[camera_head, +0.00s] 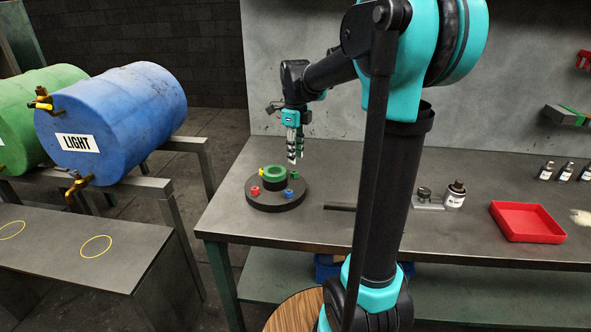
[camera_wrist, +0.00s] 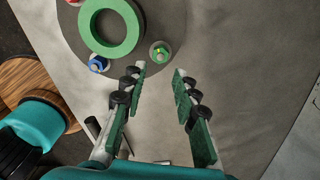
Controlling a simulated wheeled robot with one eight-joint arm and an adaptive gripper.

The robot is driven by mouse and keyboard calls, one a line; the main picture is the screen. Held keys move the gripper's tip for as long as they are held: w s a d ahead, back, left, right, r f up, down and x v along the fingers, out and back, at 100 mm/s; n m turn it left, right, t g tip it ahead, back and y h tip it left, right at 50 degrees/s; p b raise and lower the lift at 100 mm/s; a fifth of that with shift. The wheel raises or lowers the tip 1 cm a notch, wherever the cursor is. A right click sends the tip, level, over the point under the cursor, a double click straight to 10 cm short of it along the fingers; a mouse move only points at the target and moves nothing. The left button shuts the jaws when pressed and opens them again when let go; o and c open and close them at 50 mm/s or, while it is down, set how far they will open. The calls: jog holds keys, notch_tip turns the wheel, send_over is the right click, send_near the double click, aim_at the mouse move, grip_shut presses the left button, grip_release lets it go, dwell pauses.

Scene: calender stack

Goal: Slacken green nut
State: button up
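The green nut (camera_head: 293,174) sits at the right rear of a black round base (camera_head: 277,205) on the table. In the wrist view the green nut (camera_wrist: 159,52) shows on a grey washer-like disc, just beyond and between the fingertips. My gripper (camera_head: 295,158) points down above the nut, apart from it. In the wrist view my gripper (camera_wrist: 159,71) is open with nothing between its fingers. A green ring (camera_head: 274,172) sits on the centre of the base. A red nut (camera_head: 255,191), a blue nut (camera_head: 288,193) and a yellow nut (camera_head: 262,171) stand around it.
The workbench (camera_head: 330,232) is clear just around the base. A flat dark bar (camera_head: 340,207), a red tray (camera_head: 527,221) and small bottles (camera_head: 565,172) are to the right. A blue barrel (camera_head: 110,118) and a green barrel (camera_head: 22,110) lie on a rack at left.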

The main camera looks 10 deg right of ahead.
aim_at(296, 173)
notch_tip(296, 173, down, 6)
jog(key=shift+f, duration=0.15)
dwell(0.3)
grip_shut()
